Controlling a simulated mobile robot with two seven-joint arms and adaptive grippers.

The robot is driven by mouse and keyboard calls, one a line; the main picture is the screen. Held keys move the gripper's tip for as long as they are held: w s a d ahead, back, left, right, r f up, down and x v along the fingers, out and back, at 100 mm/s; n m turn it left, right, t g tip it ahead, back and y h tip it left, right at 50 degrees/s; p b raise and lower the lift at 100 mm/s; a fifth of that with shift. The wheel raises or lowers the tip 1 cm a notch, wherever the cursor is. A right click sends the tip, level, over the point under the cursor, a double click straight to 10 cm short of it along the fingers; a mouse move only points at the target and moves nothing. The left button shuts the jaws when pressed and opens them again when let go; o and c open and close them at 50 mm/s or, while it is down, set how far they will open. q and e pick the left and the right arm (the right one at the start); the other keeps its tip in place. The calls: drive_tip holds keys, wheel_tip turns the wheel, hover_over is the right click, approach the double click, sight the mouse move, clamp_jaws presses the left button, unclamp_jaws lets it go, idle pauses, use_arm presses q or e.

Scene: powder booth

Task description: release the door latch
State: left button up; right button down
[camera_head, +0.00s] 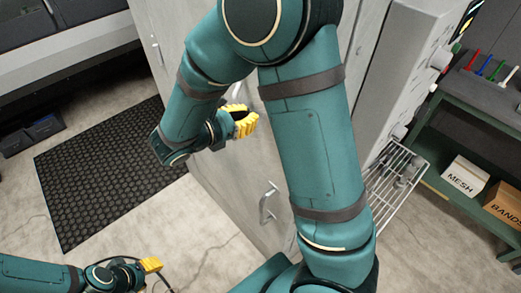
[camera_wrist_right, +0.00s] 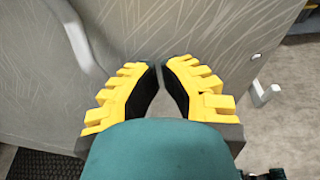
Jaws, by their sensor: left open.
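A pale metal handle (camera_head: 267,200) stands out from the grey booth door (camera_head: 225,170), low in the head view. In the right wrist view a pale curved bar (camera_wrist_right: 80,38) is on the panel at upper left, and a small whitish latch-like piece (camera_wrist_right: 262,94) is at the panel's right edge. I cannot tell which of these is the handle in the head view. My right gripper (camera_head: 246,121) is in front of the door, above the handle; its yellow fingertips (camera_wrist_right: 160,68) are close together with nothing between them. My left gripper (camera_head: 152,265) is open and empty at lower left.
A black mat (camera_head: 95,170) lies on the concrete floor at left. A wire rack (camera_head: 395,180) and a green shelf (camera_head: 440,185) with a MESH box (camera_head: 465,176) and a BANDS box (camera_head: 503,203) are at right. My right arm hides part of the door.

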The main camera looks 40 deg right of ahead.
idle(0.3)
drive_tip(key=s+a, duration=0.3)
drive_tip(key=a, duration=0.7)
idle(0.4)
use_arm(q)
drive_tip(key=shift+a, duration=0.15)
idle(0.4)
